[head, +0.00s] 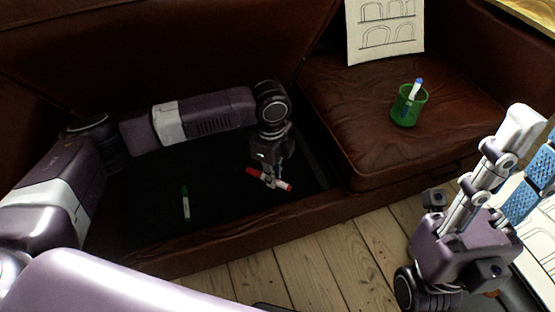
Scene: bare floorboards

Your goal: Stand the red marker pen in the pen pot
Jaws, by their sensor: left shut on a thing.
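The red marker pen (280,184) has a white body and red ends. My left gripper (269,180) is shut on it near its middle and holds it roughly level, over the dark open compartment in the sofa. The green pen pot (405,111) stands upright on the brown leather seat to the right, with a blue-and-white pen (415,89) leaning in it. The left gripper is apart from the pot, to its left and lower in the picture.
A green-and-white marker (186,204) lies in the dark sofa compartment (225,215). A sheet with arch drawings (385,38) leans against the backrest behind the pot. The seat (350,120) around the pot is clear. Bare floorboards (330,260) lie in front.

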